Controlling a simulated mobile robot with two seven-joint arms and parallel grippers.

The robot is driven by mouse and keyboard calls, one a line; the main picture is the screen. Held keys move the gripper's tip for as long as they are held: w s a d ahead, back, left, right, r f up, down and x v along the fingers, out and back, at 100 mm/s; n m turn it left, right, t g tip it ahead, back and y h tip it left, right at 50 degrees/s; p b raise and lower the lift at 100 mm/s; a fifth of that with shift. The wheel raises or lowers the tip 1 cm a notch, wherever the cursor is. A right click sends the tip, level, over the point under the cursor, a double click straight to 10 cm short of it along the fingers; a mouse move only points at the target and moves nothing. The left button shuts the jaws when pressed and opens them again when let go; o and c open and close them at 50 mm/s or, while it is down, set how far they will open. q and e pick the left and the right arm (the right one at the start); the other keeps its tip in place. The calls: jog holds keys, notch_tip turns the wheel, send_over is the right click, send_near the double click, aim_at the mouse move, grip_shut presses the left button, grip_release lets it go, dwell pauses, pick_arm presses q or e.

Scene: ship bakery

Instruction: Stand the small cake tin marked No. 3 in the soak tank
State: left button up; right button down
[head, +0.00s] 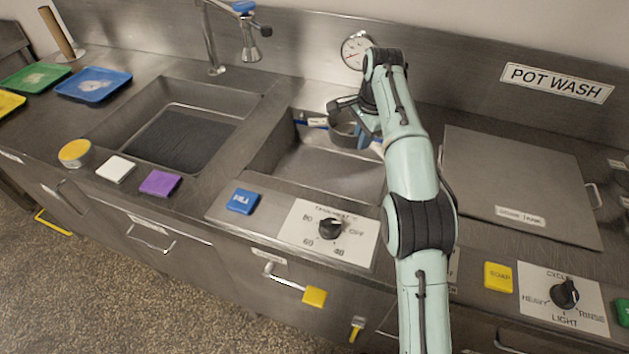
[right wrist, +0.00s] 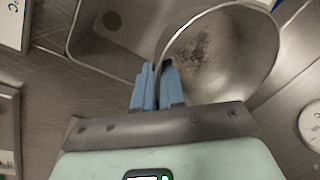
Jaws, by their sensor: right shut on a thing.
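A round grey metal tin (head: 343,136) is in my right gripper (head: 361,124) over the back of the middle basin (head: 325,165). In the right wrist view the blue fingers (right wrist: 157,78) are shut on the near wall of the tin (right wrist: 225,50). Dark specks show on the tin's inner bottom, and its mouth faces the wrist camera. No number can be read on it. A flat steel cover (head: 515,175) on the right carries a plate that seems to read "SOAK TANK" (head: 520,216). What is under it is hidden. My left gripper is not in view.
The left sink (head: 180,140) holds a dark mat under a tap (head: 250,45). Coloured trays (head: 92,84) lie at far left. A blue FILL button (head: 242,201) and a dial (head: 330,229) sit on the front ledge. A gauge (head: 355,50) is on the back wall.

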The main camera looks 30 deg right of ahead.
notch_tip(320, 180, down, 16)
jog(key=b, duration=0.7)
jog(key=shift+r, duration=0.1)
jog(key=shift+f+b, duration=0.75)
jog(key=shift+f, duration=1.9)
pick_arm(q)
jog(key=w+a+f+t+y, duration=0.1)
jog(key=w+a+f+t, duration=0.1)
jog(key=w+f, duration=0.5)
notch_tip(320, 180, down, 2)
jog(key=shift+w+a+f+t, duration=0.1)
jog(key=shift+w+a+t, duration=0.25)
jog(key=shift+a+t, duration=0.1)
pick_arm(e)
jog(key=c, duration=1.2)
grip_release()
